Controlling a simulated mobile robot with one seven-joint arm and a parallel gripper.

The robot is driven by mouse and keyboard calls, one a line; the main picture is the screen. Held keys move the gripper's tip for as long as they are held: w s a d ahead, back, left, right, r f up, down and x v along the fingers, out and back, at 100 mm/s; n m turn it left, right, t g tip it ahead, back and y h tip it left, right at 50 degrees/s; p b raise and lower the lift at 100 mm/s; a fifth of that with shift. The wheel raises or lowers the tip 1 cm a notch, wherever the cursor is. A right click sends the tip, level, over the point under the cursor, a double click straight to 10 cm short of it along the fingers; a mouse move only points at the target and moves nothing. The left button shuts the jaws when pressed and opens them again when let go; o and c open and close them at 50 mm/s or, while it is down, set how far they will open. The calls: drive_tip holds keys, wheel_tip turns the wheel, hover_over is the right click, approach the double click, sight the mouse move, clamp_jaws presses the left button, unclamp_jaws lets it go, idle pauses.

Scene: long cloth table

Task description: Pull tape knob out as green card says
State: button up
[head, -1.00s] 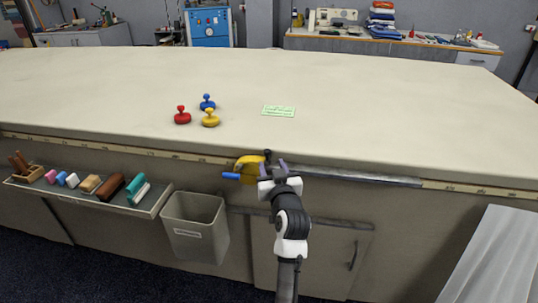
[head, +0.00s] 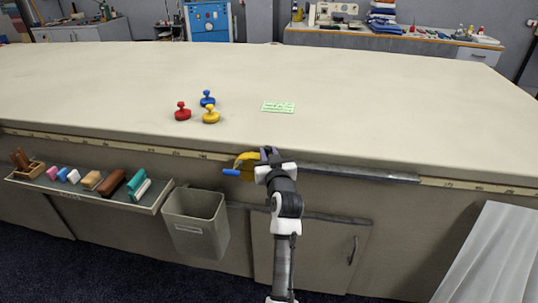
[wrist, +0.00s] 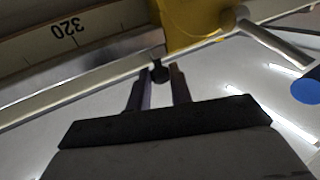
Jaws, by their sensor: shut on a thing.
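The green card (head: 278,107) lies flat on the cloth table top, and its writing is too small to read. My gripper (head: 268,153) is at the table's front edge, just right of a yellow device (head: 246,160) with a blue-ended lever (head: 231,173). In the wrist view my gripper (wrist: 160,86) is shut on a small black knob (wrist: 160,72), which sits between its two fingertips beside the yellow device (wrist: 190,22). The knob is hidden by my gripper in the head view. A measuring tape (wrist: 60,38) runs along the edge, showing 320.
Red (head: 183,113), blue (head: 207,100) and yellow (head: 211,116) knobbed weights stand left of the card. A metal rail (head: 360,173) runs right along the edge. A tool tray (head: 150,203) and a grey bin (head: 196,222) hang at front left. The table top is mostly clear.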

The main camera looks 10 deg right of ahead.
clamp_jaws()
drive_tip(key=s+d+b, duration=0.3)
drive_tip(key=d+b, duration=0.1)
drive_tip(key=d, duration=0.5)
drive_tip(key=s+d+b, duration=0.3)
drive_tip(key=d+b, duration=0.1)
drive_tip(key=d, duration=0.6)
drive_tip(key=s+d+b, duration=0.3)
drive_tip(key=d+b, duration=0.1)
drive_tip(key=d, duration=0.5)
drive_tip(key=shift+s+d, duration=0.2)
drive_tip(key=shift+d, duration=0.2)
drive_tip(key=o, duration=0.9)
unclamp_jaws()
drive_tip(key=s, duration=0.4)
drive_tip(key=s+b, duration=0.1)
drive_tip(key=s, duration=0.4)
drive_tip(key=s+d, duration=0.1)
drive_tip(key=s, duration=0.3)
drive_tip(key=shift+s, duration=0.4)
